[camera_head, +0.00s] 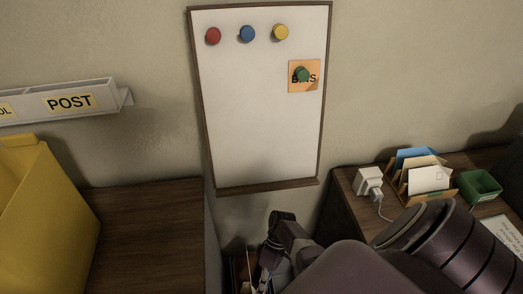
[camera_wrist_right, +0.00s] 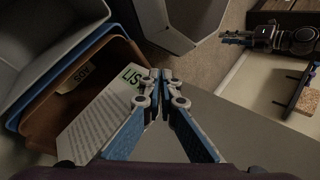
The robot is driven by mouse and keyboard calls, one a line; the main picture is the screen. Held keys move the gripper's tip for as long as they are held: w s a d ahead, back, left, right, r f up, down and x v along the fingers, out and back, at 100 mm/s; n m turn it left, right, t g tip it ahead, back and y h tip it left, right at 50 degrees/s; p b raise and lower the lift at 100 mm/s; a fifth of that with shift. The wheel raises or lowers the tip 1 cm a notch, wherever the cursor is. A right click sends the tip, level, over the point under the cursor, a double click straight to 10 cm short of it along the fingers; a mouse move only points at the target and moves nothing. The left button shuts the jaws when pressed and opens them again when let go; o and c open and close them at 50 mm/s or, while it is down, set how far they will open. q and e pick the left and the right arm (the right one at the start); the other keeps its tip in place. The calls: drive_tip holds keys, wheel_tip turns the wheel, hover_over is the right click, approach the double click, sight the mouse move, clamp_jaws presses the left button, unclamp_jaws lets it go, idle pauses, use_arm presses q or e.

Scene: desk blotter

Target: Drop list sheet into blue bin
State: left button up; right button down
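In the right wrist view the list sheet (camera_wrist_right: 92,122), white with printed lines and a green heading, is at my right gripper (camera_wrist_right: 161,74). The fingertips are together at the heading's edge and appear to pinch it. The sheet overlaps a brown bin (camera_wrist_right: 40,115). The blue bin shows as a blue rim (camera_wrist_right: 60,70) beside the brown one; most of it is hidden. In the head view my right gripper (camera_head: 268,255) is low between the two desks, and the sheet is hard to make out. A dark gripper at upper right in the wrist view, apparently my left (camera_wrist_right: 238,38), has indistinct fingers.
A whiteboard (camera_head: 258,130) with magnets and an orange note (camera_head: 304,84) hangs on the wall. Left desk (camera_head: 150,235) and right desk (camera_head: 345,200) flank the gap.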

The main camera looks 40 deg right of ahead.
wheel_tip(320, 180, down, 6)
drive_tip(key=b, duration=0.5)
idle(0.8)
drive_tip(key=c, duration=2.1)
unclamp_jaws()
drive_tip(key=shift+d+r, duration=0.15)
drive_tip(key=shift+v, duration=3.9)
